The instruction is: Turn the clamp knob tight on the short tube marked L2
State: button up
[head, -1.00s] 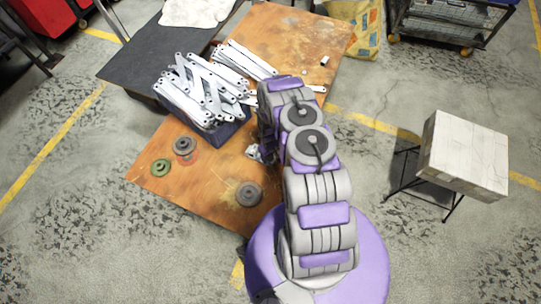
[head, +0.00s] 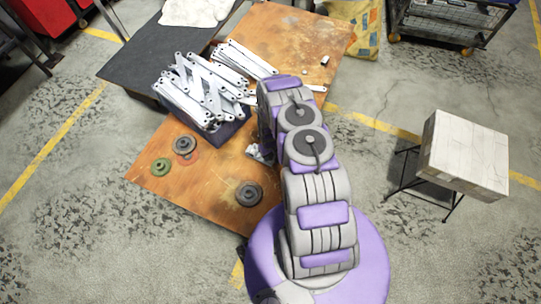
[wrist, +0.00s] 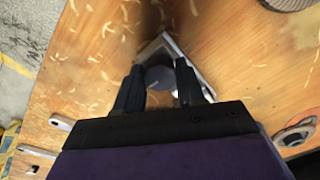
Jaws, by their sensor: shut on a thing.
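In the wrist view my gripper (wrist: 160,86) is low over the wooden table, its two dark fingers on either side of a dark grey rounded piece. This piece (wrist: 160,75) looks like the clamp knob, and the fingers are shut on it. A light grey angular metal part (wrist: 196,72) shows behind and beside it. I cannot make out a tube or an L2 mark. In the head view my arm hides the gripper and the knob. A small silvery part (head: 258,154) shows on the table just left of my arm.
A dark bin (head: 222,132) heaped with white brackets (head: 195,85) stands left of my arm. Dark and green round discs lie on the wooden table (head: 215,170), including a dark disc (head: 249,194) near the front edge. A block on a stand (head: 462,158) is at right.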

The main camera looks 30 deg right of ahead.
jog(key=m, duration=0.5)
jog(key=shift+a+p, duration=0.1)
jog(key=shift+p, duration=0.2)
jog(key=m, duration=0.3)
jog(key=shift+r+m+p, duration=0.1)
jog(key=shift+m+p, duration=0.2)
jog(key=shift+p, duration=0.1)
jog(key=m, duration=0.3)
jog(key=shift+m+p, duration=0.4)
jog(key=m, duration=0.4)
jog(key=shift+m+p, duration=0.35)
jog(key=shift+m, duration=0.05)
jog(key=o, duration=1)
jog(key=shift+c, duration=0.2)
